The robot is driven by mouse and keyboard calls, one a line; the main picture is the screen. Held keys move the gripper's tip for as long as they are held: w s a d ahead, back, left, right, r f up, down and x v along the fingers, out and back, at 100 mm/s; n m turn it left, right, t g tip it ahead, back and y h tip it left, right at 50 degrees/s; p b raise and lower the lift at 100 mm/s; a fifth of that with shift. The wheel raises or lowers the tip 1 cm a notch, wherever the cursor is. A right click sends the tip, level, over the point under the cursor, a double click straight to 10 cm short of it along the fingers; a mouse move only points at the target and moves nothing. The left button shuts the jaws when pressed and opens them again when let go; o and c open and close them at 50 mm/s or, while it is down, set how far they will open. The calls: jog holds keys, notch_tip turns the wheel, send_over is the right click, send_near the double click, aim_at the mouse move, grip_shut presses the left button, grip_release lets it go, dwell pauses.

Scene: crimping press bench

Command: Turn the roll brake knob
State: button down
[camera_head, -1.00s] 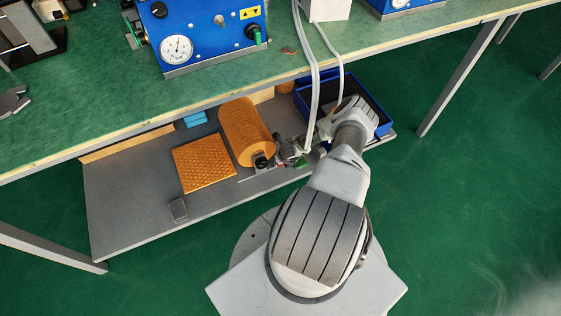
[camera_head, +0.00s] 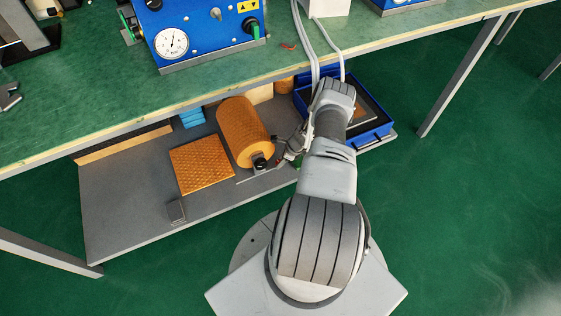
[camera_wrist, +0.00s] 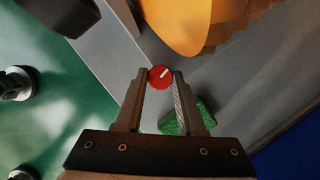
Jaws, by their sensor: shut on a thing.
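The red round knob (camera_wrist: 160,77), with a short white mark slanting up to the right, sits between my fingertips in the wrist view. My gripper (camera_wrist: 160,80) is shut on it, one finger on each side. In the head view my gripper (camera_head: 284,156) is at the right end of the orange roll (camera_head: 243,133), low over the shelf. The knob is too small there to make out clearly. The roll also shows at the top of the wrist view (camera_wrist: 185,22).
A green object (camera_wrist: 190,117) lies just beyond my right finger. An orange textured sheet (camera_head: 201,164) lies on the grey shelf (camera_head: 120,205) left of the roll. A blue tray (camera_head: 375,135) is on the right. The bench top (camera_head: 100,105) and two hanging pale hoses (camera_head: 304,45) are close above my arm.

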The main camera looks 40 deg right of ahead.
jog(key=shift+n, duration=0.6)
jog(key=c, duration=0.5)
grip_release()
jog(key=shift+y, duration=0.3)
jog(key=shift+r, duration=0.15)
